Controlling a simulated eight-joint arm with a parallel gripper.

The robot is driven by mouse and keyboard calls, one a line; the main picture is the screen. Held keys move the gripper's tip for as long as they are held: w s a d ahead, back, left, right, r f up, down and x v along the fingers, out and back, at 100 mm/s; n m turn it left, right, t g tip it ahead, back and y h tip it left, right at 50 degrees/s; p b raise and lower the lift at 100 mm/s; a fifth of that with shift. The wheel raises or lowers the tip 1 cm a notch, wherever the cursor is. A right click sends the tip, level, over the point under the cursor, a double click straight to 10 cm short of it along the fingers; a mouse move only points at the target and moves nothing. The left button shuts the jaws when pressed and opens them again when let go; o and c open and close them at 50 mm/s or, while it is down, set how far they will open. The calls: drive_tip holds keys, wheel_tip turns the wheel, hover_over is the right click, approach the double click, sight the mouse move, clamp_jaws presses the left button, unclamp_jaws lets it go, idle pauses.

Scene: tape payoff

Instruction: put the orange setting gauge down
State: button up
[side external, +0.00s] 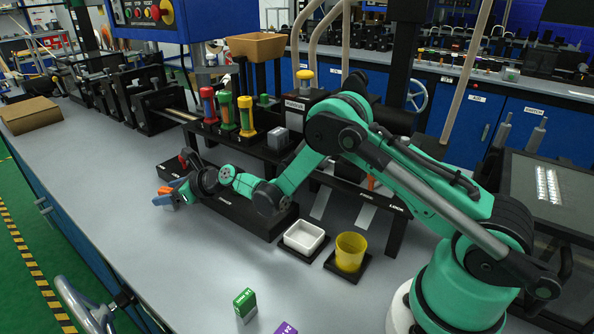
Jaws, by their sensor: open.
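My gripper (170,195) is at the left end of my green arm, low over the grey bench, beside the left end of a long black block (240,212). Its blue fingers are apart. A small orange piece (166,189), which looks like the setting gauge, shows right at the fingertips. It is partly hidden by the fingers, and I cannot tell whether it touches them or rests on the bench.
A white tray (304,237) and a yellow cup (350,252) stand on black pads to the right. A green box (244,304) and a purple box (286,328) are at the front. A black rack with red, green and yellow posts (246,116) stands behind. The bench at front left is clear.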

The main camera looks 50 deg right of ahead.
sight(166, 189)
drive_tip(key=shift+x, duration=0.95)
clamp_jaws()
drive_tip(key=shift+r, duration=0.1)
drive_tip(key=shift+r, duration=0.5)
wheel_tip(166, 189, up, 19)
drive_tip(key=s+d+r, duration=0.2)
drive_tip(key=s+r, duration=0.1)
drive_tip(key=s, duration=0.6)
drive_tip(key=s+d+r+m+h, duration=0.1)
drive_tip(key=s+d+r, duration=0.1)
drive_tip(key=s, duration=0.7)
drive_tip(key=shift+d+r, duration=0.35)
drive_tip(key=shift+d, duration=0.25)
